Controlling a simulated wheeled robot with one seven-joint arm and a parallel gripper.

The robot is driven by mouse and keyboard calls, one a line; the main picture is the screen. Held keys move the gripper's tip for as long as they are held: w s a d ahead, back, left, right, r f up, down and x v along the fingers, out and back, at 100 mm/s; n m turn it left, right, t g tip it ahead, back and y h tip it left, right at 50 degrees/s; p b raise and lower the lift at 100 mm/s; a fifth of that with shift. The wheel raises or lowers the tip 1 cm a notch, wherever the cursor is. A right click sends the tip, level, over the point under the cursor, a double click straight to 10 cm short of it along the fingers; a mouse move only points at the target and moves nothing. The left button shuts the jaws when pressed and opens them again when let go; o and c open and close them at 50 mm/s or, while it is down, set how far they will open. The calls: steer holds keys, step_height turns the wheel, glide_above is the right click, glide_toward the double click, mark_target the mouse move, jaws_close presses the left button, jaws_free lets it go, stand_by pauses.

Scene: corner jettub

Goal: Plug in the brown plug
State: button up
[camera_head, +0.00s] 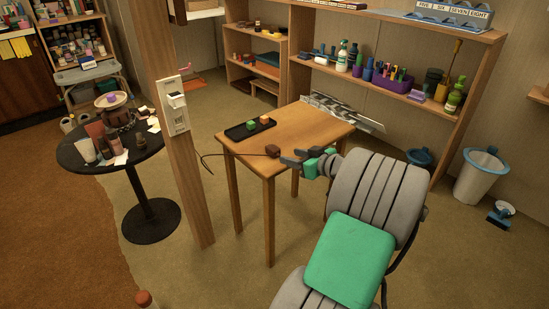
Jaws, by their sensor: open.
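The brown plug (272,150) is a small dark brown block near the front edge of the wooden table (312,124). A thin dark cable (225,155) runs from near it over the table's left edge toward the post. A pale wall outlet (176,114) with a white block-shaped part on it is fixed to the wooden post (173,60), left of the table. My gripper (289,156), grey-blue and green, is open just right of the brown plug, with its fingers pointing left. The plug looks outside the fingers; whether they touch is too small to tell.
A black tray (236,134) with small green, yellow and orange blocks lies at the table's back left. A round black table (85,160) with jars stands left of the post. Shelves (400,78) line the back wall. The floor between the post and the wooden table is open.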

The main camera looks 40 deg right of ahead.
mark_target(278, 152)
steer(key=b+x, duration=0.1)
steer(key=x, duration=0.5)
steer(key=shift+f, duration=0.2)
steer(key=shift+w+f+b, duration=0.1)
steer(key=shift+w+b, duration=0.2)
steer(key=shift+w, duration=0.4)
jaws_close()
stand_by(0.5)
step_height(278, 152, up, 8)
steer(key=p, duration=0.4)
